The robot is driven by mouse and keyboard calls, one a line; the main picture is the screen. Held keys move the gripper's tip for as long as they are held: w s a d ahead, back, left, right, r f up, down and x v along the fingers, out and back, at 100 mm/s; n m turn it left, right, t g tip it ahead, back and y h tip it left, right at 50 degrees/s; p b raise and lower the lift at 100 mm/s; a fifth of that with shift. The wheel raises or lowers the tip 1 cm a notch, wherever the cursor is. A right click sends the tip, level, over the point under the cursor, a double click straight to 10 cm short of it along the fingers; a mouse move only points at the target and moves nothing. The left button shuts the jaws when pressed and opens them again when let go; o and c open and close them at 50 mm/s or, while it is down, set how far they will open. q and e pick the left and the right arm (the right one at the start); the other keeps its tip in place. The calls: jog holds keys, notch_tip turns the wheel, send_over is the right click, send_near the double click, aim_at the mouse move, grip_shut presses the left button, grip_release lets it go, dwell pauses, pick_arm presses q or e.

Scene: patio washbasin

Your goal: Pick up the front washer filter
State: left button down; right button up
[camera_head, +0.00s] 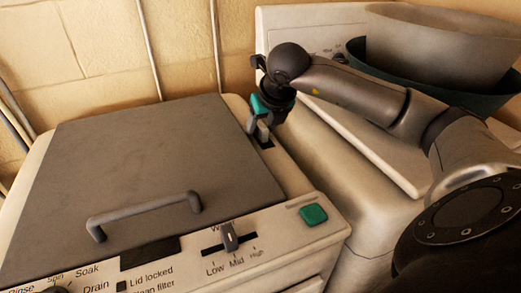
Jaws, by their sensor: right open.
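A small teal piece (260,105) shows at the washer's back right corner, against my right gripper; it looks like the filter, but it is partly hidden. Below it, a dark slot (266,142) opens in the washer's pale top, right of the lid. My right gripper (260,128) points down over this slot, with its fingers open. Whether the fingers touch the teal piece or stand around it, I cannot tell. My left gripper is out of view.
The washer's grey lid (150,160) is closed, with a raised handle (145,212). The front panel has a slider (229,238) and a green button (314,214). A second machine (320,120) stands right, bearing nested basins (440,45). Pipes run up the wall behind.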

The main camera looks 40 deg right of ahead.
grip_shut()
dwell(0.3)
dwell(1.1)
